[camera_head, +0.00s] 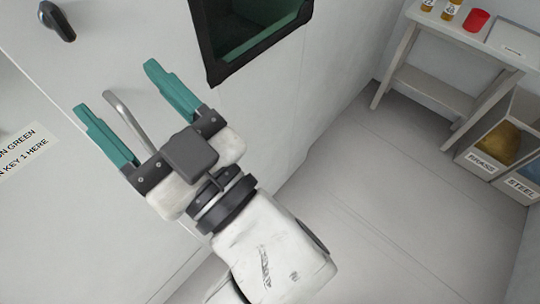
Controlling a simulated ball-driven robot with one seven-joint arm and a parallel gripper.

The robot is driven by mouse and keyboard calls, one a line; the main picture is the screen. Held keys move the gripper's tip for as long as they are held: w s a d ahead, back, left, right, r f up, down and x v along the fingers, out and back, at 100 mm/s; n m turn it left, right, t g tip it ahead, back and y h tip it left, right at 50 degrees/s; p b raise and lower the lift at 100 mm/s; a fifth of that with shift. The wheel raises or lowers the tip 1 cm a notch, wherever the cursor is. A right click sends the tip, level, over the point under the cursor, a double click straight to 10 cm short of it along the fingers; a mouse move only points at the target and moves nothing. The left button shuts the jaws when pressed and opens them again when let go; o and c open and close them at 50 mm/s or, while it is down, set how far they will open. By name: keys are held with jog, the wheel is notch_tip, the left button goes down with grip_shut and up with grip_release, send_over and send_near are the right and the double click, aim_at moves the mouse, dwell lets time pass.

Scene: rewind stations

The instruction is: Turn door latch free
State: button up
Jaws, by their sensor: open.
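A bent grey metal handle (124,112), which looks like the door latch, shows on the pale door (150,40). My gripper (128,85) is open, with its two teal fingers on either side of this handle in the picture. The fingers appear apart from the handle. I cannot tell how far the fingertips are from the door surface. The handle's lower end is partly hidden behind the gripper.
A dark knob (56,22) sits at the upper left. A dark-framed green opening (255,40) is right of my gripper. A sign (22,158) is at the left. A bench (450,88) and labelled bins (500,160) stand right; grey floor (390,180) between is clear.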

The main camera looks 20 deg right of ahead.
jog(key=w+d+f+m+g+h+b, duration=0.1)
jog(key=w+d+f+m+g+h, duration=0.1)
jog(key=d+f, duration=0.5)
jog(key=w+d+f+m+g+h+b, duration=0.2)
jog(key=d+f+h, duration=0.5)
jog(key=f, duration=1.1)
jog(key=shift+w+d+g+h, duration=0.3)
jog(key=shift+w+d+g, duration=0.25)
jog(key=shift+g, duration=0.45)
jog(key=shift+f, duration=0.1)
jog(key=s+d+f+m+g+h, duration=0.1)
jog(key=s+d+f+g, duration=0.25)
jog(key=d+f, duration=0.2)
jog(key=s+d+f+m+g+h, duration=0.1)
jog(key=s+d+f+g, duration=0.1)
jog(key=s+d+f, duration=0.4)
jog(key=s+d+f+g, duration=0.6)
jog(key=s+f, duration=0.3)
jog(key=s, duration=0.3)
jog(key=shift+m+g+h, duration=0.3)
jog(key=shift+m+g, duration=0.05)
jog(key=shift+m, duration=0.05)
